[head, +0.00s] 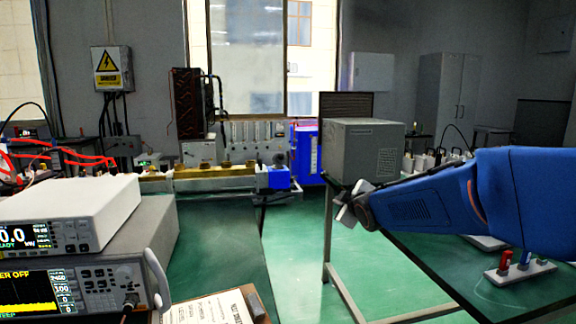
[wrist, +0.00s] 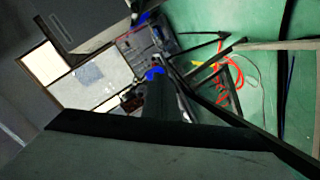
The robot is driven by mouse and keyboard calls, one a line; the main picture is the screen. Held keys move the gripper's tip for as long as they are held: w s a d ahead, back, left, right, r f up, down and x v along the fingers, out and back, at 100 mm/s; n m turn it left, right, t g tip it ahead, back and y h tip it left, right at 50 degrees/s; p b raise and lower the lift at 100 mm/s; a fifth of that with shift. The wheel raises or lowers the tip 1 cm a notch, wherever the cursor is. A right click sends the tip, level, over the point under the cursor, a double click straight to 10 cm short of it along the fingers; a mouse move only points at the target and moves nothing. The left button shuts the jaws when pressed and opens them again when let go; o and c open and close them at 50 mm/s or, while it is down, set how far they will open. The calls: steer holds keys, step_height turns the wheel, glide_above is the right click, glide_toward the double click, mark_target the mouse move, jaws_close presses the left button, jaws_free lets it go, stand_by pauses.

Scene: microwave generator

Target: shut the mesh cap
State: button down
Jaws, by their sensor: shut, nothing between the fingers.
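A dark mesh panel (head: 347,105), which looks like the mesh cap, stands upright behind the left part of a grey box (head: 362,148). Its lower part is hidden by the box, so I cannot see how it is hinged. My gripper (head: 348,207) is shut and empty, in front of and below the box in the head view. I cannot tell whether it touches the box. The wrist view is dark and tilted; a broad grey surface with a dark edge fills its bottom, and I cannot identify the cap there.
Stacked instruments (head: 70,240) stand at the left, beside a paper sheet (head: 208,309). Green floor (head: 295,265) is open in the middle. A workbench with apparatus (head: 225,175) stands behind.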

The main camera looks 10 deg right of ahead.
steer(key=w+a+f+n+t+y, duration=0.1)
steer(key=w+a+n+t+y, duration=0.15)
steer(key=w+n+y, duration=0.65)
steer(key=w+a+n+t+y, duration=0.1)
steer(key=w+n+t+y, duration=0.2)
steer(key=w+n, duration=0.75)
steer(key=w+a+r+m, duration=0.1)
steer(key=w+a+r, duration=0.1)
steer(key=w, duration=0.5)
steer(key=w+a+r+m, duration=0.2)
steer(key=w+a+r, duration=0.1)
steer(key=w, duration=0.4)
steer(key=shift+a, duration=0.5)
steer(key=shift+w+r+g, duration=0.1)
steer(key=shift+r+g, duration=0.1)
steer(key=shift+g, duration=0.05)
